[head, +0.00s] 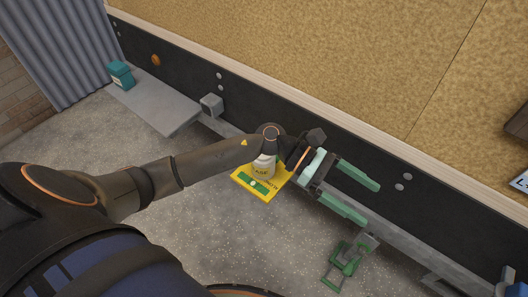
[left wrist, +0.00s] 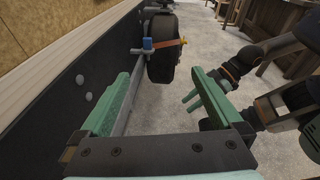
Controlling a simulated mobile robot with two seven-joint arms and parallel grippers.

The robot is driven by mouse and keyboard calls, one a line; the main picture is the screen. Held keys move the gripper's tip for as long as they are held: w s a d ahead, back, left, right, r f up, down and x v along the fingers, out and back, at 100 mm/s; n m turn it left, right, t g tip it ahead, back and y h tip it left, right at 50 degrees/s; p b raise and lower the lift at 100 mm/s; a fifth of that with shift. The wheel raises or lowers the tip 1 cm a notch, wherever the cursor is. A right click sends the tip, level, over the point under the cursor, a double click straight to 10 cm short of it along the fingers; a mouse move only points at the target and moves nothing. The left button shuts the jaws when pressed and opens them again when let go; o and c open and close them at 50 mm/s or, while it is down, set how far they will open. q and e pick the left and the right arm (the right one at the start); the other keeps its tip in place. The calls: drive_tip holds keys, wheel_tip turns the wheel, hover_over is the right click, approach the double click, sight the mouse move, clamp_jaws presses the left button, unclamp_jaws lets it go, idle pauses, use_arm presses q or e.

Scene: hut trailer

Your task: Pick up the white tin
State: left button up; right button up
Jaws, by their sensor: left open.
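The white tin (head: 263,167) stands upright beside the trailer's lower edge, on or over a flat yellow-and-green piece (head: 248,188). My left wrist covers part of the tin in the head view. My left gripper (head: 372,206) is open and empty, to the right of the tin, its fingers pointing right and away from it. In the left wrist view my left gripper (left wrist: 163,75) shows its two green fingers spread apart; I cannot see the tin there. Part of my right arm shows at the right of that view, with green prongs near it; its jaw state is unclear.
The trailer's dark side (head: 430,200) runs close along my left gripper. A grey step (head: 155,105) with a teal box (head: 121,75) lies at the upper left. A green frame-like object (head: 345,262) is low at the right. A wheel (left wrist: 163,50) shows ahead.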

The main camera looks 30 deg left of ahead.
use_arm(q)
drive_tip(key=w+a+f+m+g+y+b, duration=0.1)
drive_tip(key=w+a+f+m+y+b, duration=0.15)
drive_tip(key=a+f+m+y, duration=0.5)
drive_tip(key=m+y+b, duration=0.1)
drive_tip(key=m+y, duration=0.4)
drive_tip(key=y, duration=0.3)
approach(263, 162)
drive_tip(key=shift+w+a+f+t, duration=0.4)
drive_tip(key=shift+w+a+f, duration=0.3)
drive_tip(key=shift+w, duration=0.2)
wheel_tip(263, 162, down, 6)
drive_tip(key=shift+a+f+b, duration=0.15)
drive_tip(key=shift+b, duration=0.15)
drive_tip(key=shift+f, duration=0.55)
drive_tip(key=f, duration=0.4)
drive_tip(key=shift+w+f, duration=0.2)
drive_tip(key=shift+f, duration=0.1)
use_arm(e)
drive_tip(key=f, duration=0.2)
drive_tip(key=a+f, duration=0.1)
drive_tip(key=f, duration=0.1)
drive_tip(key=shift+w+a, duration=0.1)
drive_tip(key=shift+a, duration=0.1)
use_arm(q)
drive_tip(key=shift+r, duration=0.1)
clamp_jaws()
use_arm(e)
drive_tip(key=shift+w+r, duration=0.1)
drive_tip(key=shift+w, duration=0.15)
